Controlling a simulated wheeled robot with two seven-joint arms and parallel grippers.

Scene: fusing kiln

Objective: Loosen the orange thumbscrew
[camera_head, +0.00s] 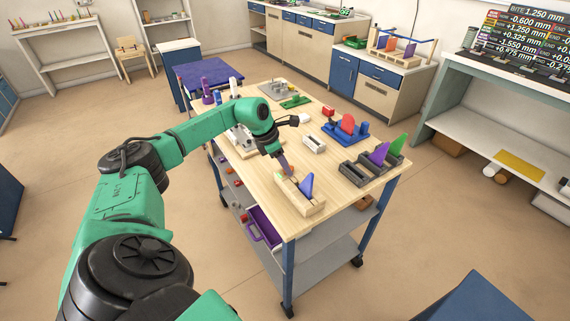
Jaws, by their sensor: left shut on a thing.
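My left arm reaches in from the left over the wooden table (262,187). My left gripper (287,172) points down at the left end of a cream wooden holder (301,203) near the table's front edge. A blue fin-shaped piece (307,186) stands upright in this holder, just right of the gripper. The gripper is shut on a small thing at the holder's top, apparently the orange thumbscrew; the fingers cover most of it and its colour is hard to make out. My right gripper is not in view.
A dark grey slotted holder (356,173) with purple and green fins stands to the right. A blue stand (345,131) with an orange-red disc is behind it. A small pale block (314,144) lies near the middle.

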